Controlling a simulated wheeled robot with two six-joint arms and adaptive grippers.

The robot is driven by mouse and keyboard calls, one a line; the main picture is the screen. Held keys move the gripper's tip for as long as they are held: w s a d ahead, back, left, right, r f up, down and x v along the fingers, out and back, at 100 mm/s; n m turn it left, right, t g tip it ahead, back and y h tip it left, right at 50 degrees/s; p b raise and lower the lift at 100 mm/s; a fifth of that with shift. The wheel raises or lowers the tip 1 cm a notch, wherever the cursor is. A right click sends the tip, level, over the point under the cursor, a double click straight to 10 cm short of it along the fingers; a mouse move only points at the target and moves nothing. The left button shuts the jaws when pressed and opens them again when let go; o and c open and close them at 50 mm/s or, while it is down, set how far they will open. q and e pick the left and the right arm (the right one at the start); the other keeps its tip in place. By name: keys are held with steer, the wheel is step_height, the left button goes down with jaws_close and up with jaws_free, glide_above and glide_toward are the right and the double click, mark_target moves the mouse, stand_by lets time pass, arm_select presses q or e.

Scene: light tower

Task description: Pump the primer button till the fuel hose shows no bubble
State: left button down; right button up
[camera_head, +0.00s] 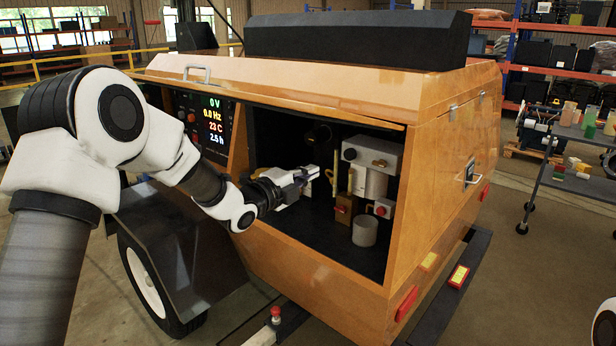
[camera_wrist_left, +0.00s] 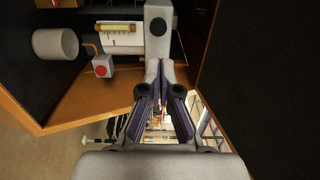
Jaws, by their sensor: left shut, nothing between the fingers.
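The white filter head (camera_head: 376,153) is inside the open compartment of the orange machine, with a black round button (camera_head: 349,154) on its face, likely the primer button. The button also shows in the left wrist view (camera_wrist_left: 157,26). A thin yellowish tube (camera_head: 350,181) stands below the head, likely the fuel hose; it lies across the wrist view (camera_wrist_left: 116,28). I cannot tell whether it holds a bubble. My left gripper (camera_head: 313,173) is shut and empty, left of and slightly below the button. Its fingertips (camera_wrist_left: 158,68) appear just short of the filter head. My right gripper is not in view.
A grey cup (camera_head: 365,231) stands on the compartment floor. A small white box with a red button (camera_head: 381,209) and a red valve (camera_head: 341,210) sit close by. The compartment's side walls and upper edge (camera_head: 290,112) enclose my left arm. A lit display (camera_head: 211,120) is at left.

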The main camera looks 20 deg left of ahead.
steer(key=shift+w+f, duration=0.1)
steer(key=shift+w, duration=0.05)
